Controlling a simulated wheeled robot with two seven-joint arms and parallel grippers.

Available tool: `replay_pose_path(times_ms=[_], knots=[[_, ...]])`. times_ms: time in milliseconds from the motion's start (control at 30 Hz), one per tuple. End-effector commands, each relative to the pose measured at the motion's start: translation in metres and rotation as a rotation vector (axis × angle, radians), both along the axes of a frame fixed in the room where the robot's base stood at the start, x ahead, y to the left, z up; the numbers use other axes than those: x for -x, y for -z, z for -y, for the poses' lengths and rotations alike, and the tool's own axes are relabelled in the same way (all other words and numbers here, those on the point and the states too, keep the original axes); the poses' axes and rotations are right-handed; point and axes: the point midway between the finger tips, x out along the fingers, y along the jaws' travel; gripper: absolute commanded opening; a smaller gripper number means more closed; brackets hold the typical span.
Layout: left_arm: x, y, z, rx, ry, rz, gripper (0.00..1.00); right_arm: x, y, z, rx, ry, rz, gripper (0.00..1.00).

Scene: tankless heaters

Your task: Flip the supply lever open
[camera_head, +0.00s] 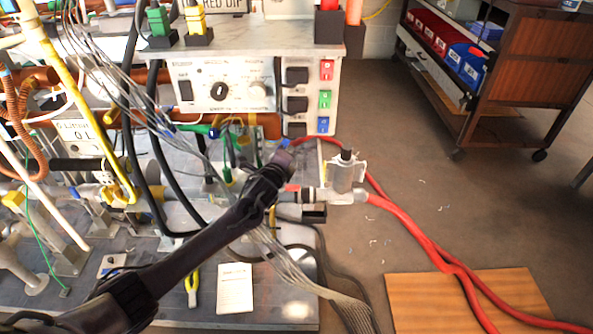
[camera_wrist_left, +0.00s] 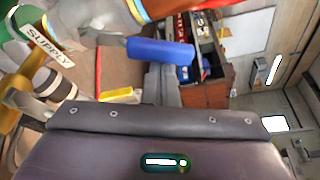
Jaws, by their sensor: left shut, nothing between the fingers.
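The supply lever shows in the left wrist view as a blue handle (camera_wrist_left: 160,51), lying crosswise just beyond my gripper. A white tag (camera_wrist_left: 45,43) reading SUPPLY is on the pipework to its left. In the head view a small blue bit, likely this lever (camera_head: 284,143), shows at the tip of my left gripper (camera_head: 284,158). The gripper is shut and empty, close to the blue handle; I cannot tell whether they touch. The gripper and forearm hide part of the pipework behind. My right gripper is not in view.
A control panel (camera_head: 222,90) with knobs and switches stands behind the lever. A grey valve fitting (camera_head: 344,173) and red hoses (camera_head: 420,240) are to the right. Grey cables hang near my arm. A wooden cart (camera_head: 533,70) stands at the back right; open floor lies between.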

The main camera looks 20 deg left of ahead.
Motion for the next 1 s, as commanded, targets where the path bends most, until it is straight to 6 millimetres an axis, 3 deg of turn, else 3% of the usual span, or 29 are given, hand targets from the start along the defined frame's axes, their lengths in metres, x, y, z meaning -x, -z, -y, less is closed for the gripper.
replay_pose_path(times_ms=[433,1000], knots=[[0.006,-0.013,-0.024,0.333,-0.004,0.096,0.00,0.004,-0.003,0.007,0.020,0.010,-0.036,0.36],[0.009,-0.015,-0.033,0.329,-0.004,0.096,0.00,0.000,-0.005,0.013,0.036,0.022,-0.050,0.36]])
